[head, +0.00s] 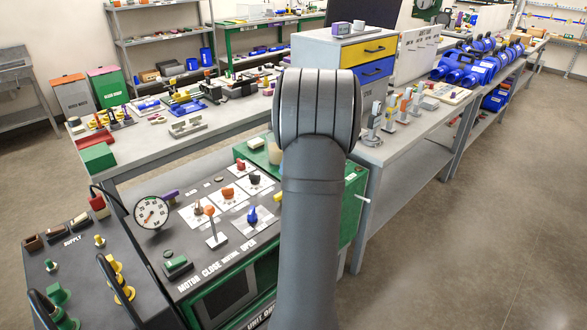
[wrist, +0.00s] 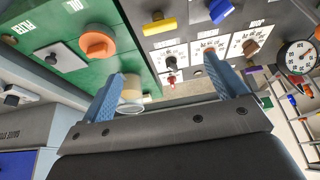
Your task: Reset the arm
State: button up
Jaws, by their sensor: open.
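My gripper (wrist: 164,70) shows in the wrist view with its two blue fingers spread wide apart. No held object shows between the fingers. Past them are a green panel (wrist: 100,75) with an orange knob (wrist: 97,43) and a grey panel with dials. A pale round cup-like thing (wrist: 131,98) shows by the left finger; whether they touch I cannot tell. In the head view my grey arm stands upright in the centre, and my gripper is hidden behind it.
The cart's dark control panel (head: 190,245) holds a gauge (head: 152,211), a lever (head: 212,228) and a blue knob (head: 252,215), left of my arm. A workbench (head: 235,113) with tools and a drawer cabinet (head: 365,48) stand behind. The floor (head: 480,240) at right is clear.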

jog(key=shift+r, duration=0.15)
jog(key=x, duration=1.7)
jog(key=shift+w, duration=0.15)
